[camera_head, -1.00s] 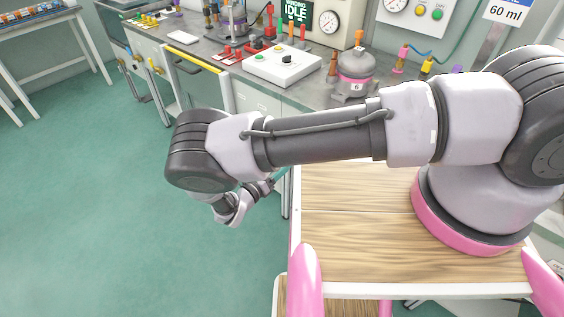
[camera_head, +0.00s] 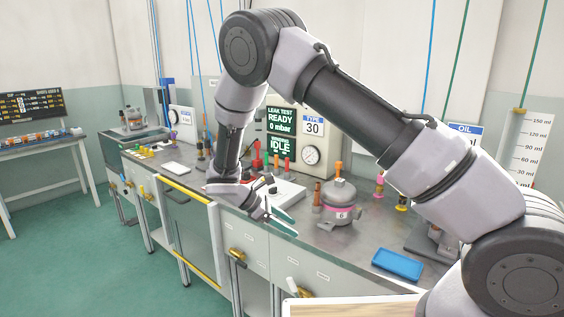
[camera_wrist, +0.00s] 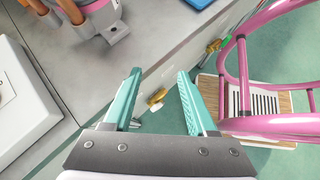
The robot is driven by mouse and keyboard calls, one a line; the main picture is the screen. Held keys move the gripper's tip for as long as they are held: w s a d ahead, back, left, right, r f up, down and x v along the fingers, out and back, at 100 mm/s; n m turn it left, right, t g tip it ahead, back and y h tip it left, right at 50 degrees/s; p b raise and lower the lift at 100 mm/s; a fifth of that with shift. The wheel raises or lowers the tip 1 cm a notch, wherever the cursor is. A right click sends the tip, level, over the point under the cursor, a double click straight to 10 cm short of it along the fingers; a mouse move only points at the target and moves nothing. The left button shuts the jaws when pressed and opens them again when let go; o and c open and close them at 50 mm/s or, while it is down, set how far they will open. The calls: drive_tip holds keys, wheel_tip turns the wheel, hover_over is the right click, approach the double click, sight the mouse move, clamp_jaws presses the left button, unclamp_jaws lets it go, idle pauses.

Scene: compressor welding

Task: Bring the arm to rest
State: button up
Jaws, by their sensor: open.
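My arm rises from the lower right and bends at a high elbow in the head view. My gripper (camera_head: 281,222) hangs at the front edge of the workbench (camera_head: 262,237), beside the white control box. In the wrist view my gripper (camera_wrist: 158,98) shows two teal fingers spread apart with nothing between them. Below the fingers are the bench front and a yellow handle (camera_wrist: 157,97). A grey compressor with a pink band (camera_head: 338,202) stands upright on the bench to the right of my gripper.
A white control box (camera_head: 289,193) is partly hidden behind my gripper. A blue tray (camera_head: 397,264) lies to the right on the bench. A yellow-edged panel (camera_head: 190,237) fronts the bench at left. Pink rails (camera_wrist: 245,75) and a wooden top show at right in the wrist view. Green floor (camera_head: 60,255) is clear.

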drive_tip(key=s+d+r+m+y, duration=0.1)
drive_tip(key=d+r+m+y, duration=0.3)
drive_tip(key=r, duration=0.4)
drive_tip(key=s+d+r+m+g+y, duration=0.1)
drive_tip(key=d+r+m+y, duration=0.1)
drive_tip(key=d+r+m, duration=0.45)
drive_tip(key=s+d+r+m+y, duration=0.1)
drive_tip(key=d+r+m+y, duration=0.2)
drive_tip(key=r, duration=0.7)
drive_tip(key=s+d+r+m+t+y, duration=0.3)
drive_tip(key=s+d+r+m+t, duration=0.3)
drive_tip(key=s+d+r+m, duration=0.3)
drive_tip(key=s+r, duration=0.3)
drive_tip(key=shift+s+d+r+t, duration=0.3)
drive_tip(key=shift+s+t, duration=0.05)
drive_tip(key=shift+t, duration=0.05)
drive_tip(key=shift+c, duration=0.6)
drive_tip(key=shift+d, duration=0.1)
